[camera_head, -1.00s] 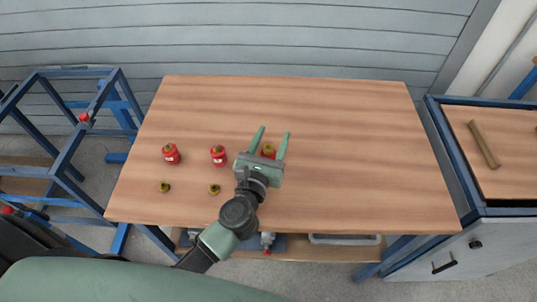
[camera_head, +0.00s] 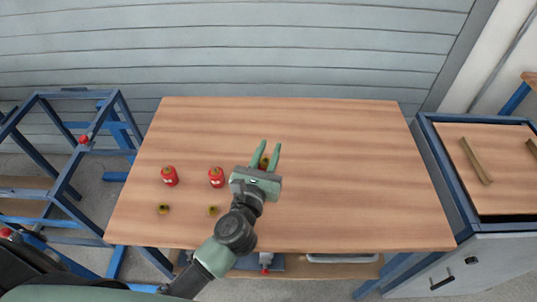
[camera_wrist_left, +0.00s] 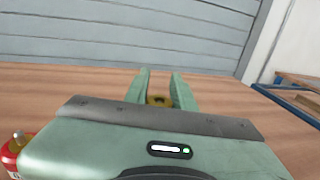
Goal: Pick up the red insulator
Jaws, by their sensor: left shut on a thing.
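In the left wrist view the brass ring (camera_wrist_left: 158,100) sits between the green fingers (camera_wrist_left: 160,76). I cannot tell whether it is clear of the tabletop. Two other red insulators, one at the left (camera_head: 169,176) and one in the middle (camera_head: 216,177), stand upright on the table. My right gripper is not in view.
Two small brass pieces (camera_head: 163,209) (camera_head: 212,211) lie nearer the front edge of the table (camera_head: 340,200). The table's right half is clear. A blue frame (camera_head: 62,150) stands at left, and a blue-edged bench (camera_head: 490,190) with wooden bars at right.

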